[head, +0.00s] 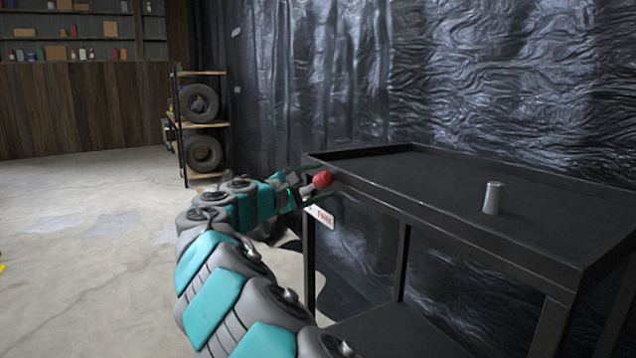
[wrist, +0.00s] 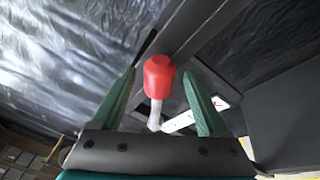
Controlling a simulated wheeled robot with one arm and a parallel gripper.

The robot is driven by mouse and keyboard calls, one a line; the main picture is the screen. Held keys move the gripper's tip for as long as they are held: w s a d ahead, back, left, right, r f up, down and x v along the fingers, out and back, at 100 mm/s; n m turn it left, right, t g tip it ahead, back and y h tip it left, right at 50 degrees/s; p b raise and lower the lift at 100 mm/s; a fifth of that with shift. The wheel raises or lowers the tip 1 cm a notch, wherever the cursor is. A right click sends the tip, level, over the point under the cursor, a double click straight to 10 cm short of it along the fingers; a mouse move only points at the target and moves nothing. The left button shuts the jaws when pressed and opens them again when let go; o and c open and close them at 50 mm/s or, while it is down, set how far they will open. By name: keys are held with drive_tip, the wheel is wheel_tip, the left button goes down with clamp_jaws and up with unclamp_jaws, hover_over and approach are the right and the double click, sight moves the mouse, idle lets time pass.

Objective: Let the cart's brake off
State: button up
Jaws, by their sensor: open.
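The black cart (head: 420,192) stands at the right in the head view. Its brake lever has a red knob (head: 322,179) at the cart's near left corner, with a white label (head: 320,217) just below. In the wrist view the red knob (wrist: 159,77) sits on a pale stem, between and slightly beyond my fingertips. My gripper (wrist: 163,84) is open, one green finger on each side of the knob, with gaps showing on both sides. In the head view my gripper (head: 302,184) is at the knob, partly hidden by my arm.
A grey metal cylinder (head: 492,198) stands upright on the cart's top. A shelf rack with tyres (head: 199,103) stands at the back left. The wall behind the cart is covered in dark sheeting (head: 460,75). Concrete floor (head: 80,215) at the left is mostly clear.

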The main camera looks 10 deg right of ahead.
clamp_jaws()
idle(0.7)
idle(0.8)
